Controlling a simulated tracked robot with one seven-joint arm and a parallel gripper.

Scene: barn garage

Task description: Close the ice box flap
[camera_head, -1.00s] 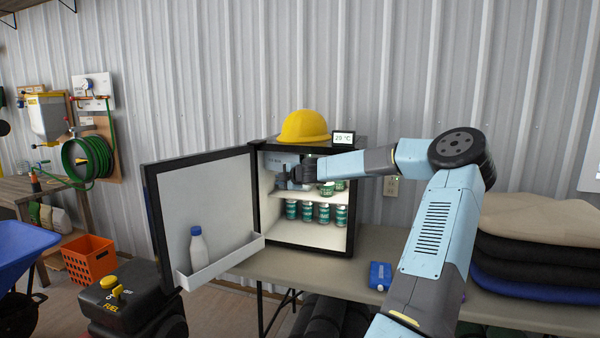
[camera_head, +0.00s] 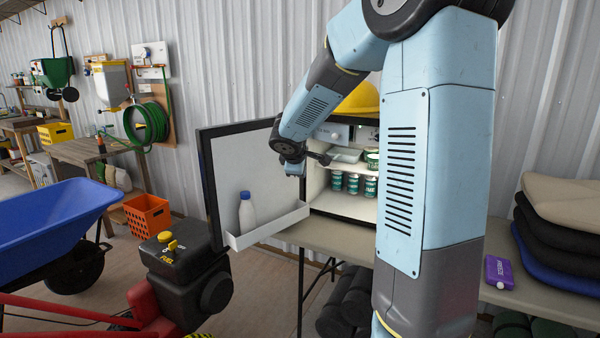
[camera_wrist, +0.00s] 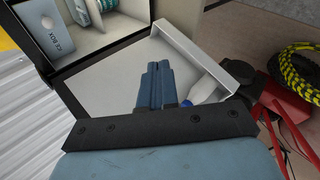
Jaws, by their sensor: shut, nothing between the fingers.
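The ice box flap (camera_head: 333,132) is a pale grey-blue panel at the top inside the open fridge (camera_head: 345,208). It looks roughly upright; I cannot tell whether it is fully flush. In the wrist view, the flap (camera_wrist: 45,32) shows its "ICE BOX" lettering at the upper left. My gripper (camera_head: 294,170) is outside the compartment, at the front left of the fridge by the open door (camera_head: 230,170). Its fingers (camera_wrist: 160,70) are shut and empty, apart from the flap, with the door's inner face behind them. My arm hides the fridge's right side.
Green-and-white cans (camera_head: 353,184) and a grey tray (camera_head: 345,155) stand inside the fridge. The door shelf (camera_head: 270,226) holds a white bottle (camera_head: 247,212). A yellow helmet (camera_head: 360,98) sits on top. A black fuel tank (camera_head: 185,265) and a blue wheelbarrow (camera_head: 50,218) stand left.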

